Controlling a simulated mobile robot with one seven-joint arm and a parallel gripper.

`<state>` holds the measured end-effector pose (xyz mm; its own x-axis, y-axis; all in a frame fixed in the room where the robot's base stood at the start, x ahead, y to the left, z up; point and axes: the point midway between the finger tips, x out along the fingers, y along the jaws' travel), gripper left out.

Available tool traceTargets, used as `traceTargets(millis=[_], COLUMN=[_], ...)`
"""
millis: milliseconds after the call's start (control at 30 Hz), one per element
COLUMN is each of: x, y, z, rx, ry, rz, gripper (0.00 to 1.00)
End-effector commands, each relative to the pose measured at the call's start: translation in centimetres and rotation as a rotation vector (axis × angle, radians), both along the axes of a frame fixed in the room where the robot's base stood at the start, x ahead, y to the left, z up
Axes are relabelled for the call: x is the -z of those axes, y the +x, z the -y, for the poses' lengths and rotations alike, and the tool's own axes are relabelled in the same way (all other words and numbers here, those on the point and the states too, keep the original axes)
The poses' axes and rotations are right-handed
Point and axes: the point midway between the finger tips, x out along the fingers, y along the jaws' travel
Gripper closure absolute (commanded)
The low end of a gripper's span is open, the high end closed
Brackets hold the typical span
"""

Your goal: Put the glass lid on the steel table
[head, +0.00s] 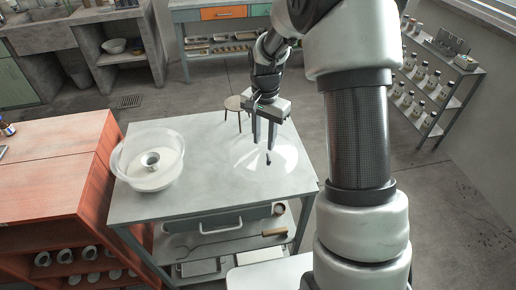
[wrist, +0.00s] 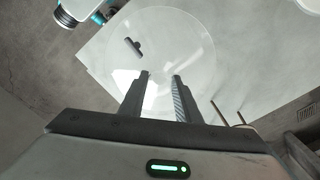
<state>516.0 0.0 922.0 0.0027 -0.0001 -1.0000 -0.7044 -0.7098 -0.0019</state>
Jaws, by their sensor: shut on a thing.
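The glass lid (head: 247,166) is a clear disc with a small dark knob, over the right part of the steel table (head: 200,203) in the head view. In the wrist view the lid (wrist: 190,40) spreads beyond the fingertips over the pale tabletop (wrist: 265,55), its knob left of them. My gripper (head: 264,146) points down at the lid and is shut on it, with a gap between the fingers. Exactly where the fingers grip the clear glass is hard to see. I cannot tell whether the lid touches the tabletop.
A clear bowl (head: 124,160) with a metal piece inside stands on the table's left part. A red cabinet (head: 60,165) adjoins on the left. A stool (head: 234,103) stands behind the table. The front middle of the tabletop is bare.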

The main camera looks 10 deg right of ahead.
Motion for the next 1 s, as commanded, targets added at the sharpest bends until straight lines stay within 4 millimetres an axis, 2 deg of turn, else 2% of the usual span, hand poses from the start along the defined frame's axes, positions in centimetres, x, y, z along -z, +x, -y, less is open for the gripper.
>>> traceTargets(millis=[167, 400, 767, 800, 900, 1000], x=[1.2, 4.1, 4.5, 4.5, 4.5, 4.5], y=[0.0, 0.0, 0.1, 0.0, 0.0, 0.0], z=[0.0, 0.0, 0.0, 0.0, 0.0, 0.0], rx=[0.0, -0.001, -0.001, -0.001, -0.001, -0.001], ry=[0.0, 0.0, 0.0, -0.001, 0.0, 0.0], rz=[0.001, 0.001, 0.003, 0.001, 0.0, 0.0], gripper=[1.0, 1.0, 1.0, 0.65, 0.52, 0.52])
